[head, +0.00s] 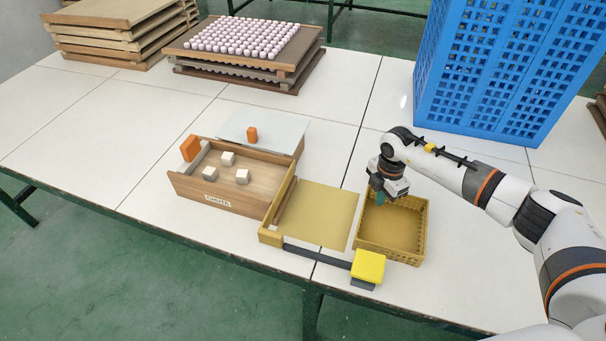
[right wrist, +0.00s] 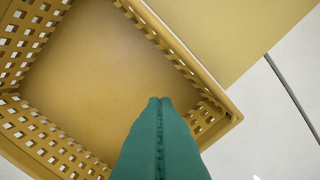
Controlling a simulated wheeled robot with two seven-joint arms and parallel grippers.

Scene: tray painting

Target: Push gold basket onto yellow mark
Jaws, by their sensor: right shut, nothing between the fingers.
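The gold basket (head: 424,235) stands upright on the white table, just right of the flat yellow mark (head: 322,212). The right wrist view shows the basket's lattice wall (right wrist: 60,145) and empty floor, with the plain mark (right wrist: 240,35) beside it. My right gripper (head: 381,197) is at the basket's far left corner. Its teal fingers (right wrist: 160,102) are shut with nothing between them and reach over or into the basket. I cannot tell whether they touch a wall. My left gripper is not in view.
A wooden "CHUTE" box (head: 228,203) holding white cubes stands left of the mark. A yellow block (head: 368,265) on a dark bar sits at the front, close to the basket. A tall blue crate (head: 500,75) stands behind; the table right of the basket is clear.

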